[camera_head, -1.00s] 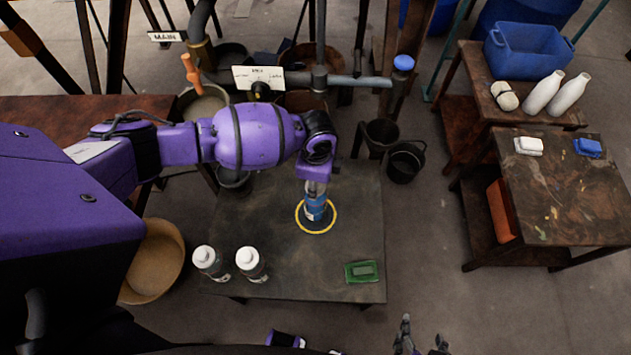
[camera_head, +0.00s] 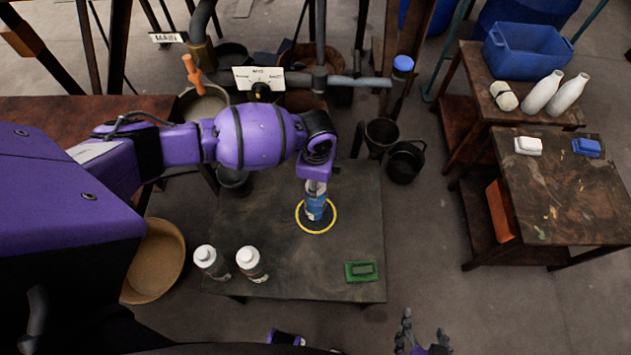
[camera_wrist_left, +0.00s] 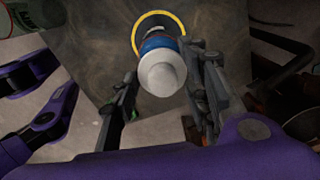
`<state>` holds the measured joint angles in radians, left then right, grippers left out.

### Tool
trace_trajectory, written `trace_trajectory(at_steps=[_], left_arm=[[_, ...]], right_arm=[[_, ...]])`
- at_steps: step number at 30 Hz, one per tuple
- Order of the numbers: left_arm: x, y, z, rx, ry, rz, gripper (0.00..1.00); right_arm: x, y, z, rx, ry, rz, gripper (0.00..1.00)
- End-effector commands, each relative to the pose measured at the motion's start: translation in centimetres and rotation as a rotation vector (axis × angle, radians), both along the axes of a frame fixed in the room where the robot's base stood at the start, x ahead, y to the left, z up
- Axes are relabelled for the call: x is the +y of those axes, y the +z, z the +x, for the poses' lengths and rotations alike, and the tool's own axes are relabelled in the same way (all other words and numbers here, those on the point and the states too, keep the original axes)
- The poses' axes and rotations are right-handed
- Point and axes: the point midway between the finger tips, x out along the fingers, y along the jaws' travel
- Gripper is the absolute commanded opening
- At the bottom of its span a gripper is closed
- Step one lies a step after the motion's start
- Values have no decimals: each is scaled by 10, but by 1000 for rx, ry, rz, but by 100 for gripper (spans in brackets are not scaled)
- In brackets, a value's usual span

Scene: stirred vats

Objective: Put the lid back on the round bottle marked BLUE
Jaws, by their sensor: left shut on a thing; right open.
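A round bottle with a blue label (camera_head: 315,207) stands inside a yellow ring on the dark table; its lettering is not readable. It also shows in the left wrist view (camera_wrist_left: 158,43). A white lid (camera_wrist_left: 162,73) is at the bottle's top, in line with it. I cannot tell whether it is seated or just above the neck. My left gripper (camera_head: 316,187) is over the bottle, pointing down, its fingers on either side of the white lid and shut on it. My right gripper (camera_head: 424,340) is open and empty at the bottom edge.
Two white-capped bottles (camera_head: 212,262) (camera_head: 251,264) stand at the table's front left. A green box (camera_head: 361,272) lies at the front right. A side table (camera_head: 570,205) holds a white and a blue block. The table right of the ring is clear.

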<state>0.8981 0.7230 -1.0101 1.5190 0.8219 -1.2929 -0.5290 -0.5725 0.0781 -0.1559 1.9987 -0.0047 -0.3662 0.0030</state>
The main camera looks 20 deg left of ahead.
Motion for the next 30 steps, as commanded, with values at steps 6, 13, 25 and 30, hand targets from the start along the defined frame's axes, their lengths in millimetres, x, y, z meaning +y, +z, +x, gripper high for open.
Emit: trace_trajectory(at_steps=[6, 13, 25, 30], left_arm=[[0, -1, 0, 1, 0, 0, 26], [0, -1, 0, 1, 0, 0, 26], [-1, -3, 0, 0, -1, -1, 26], [0, -3, 0, 1, -1, -1, 26]], right_arm=[[-1, -2, -5, 8, -2, -1, 58], [0, -1, -3, 5, -2, 0, 58], [1, 3, 8, -13, 2, 1, 58], [1, 3, 8, -13, 2, 1, 58]])
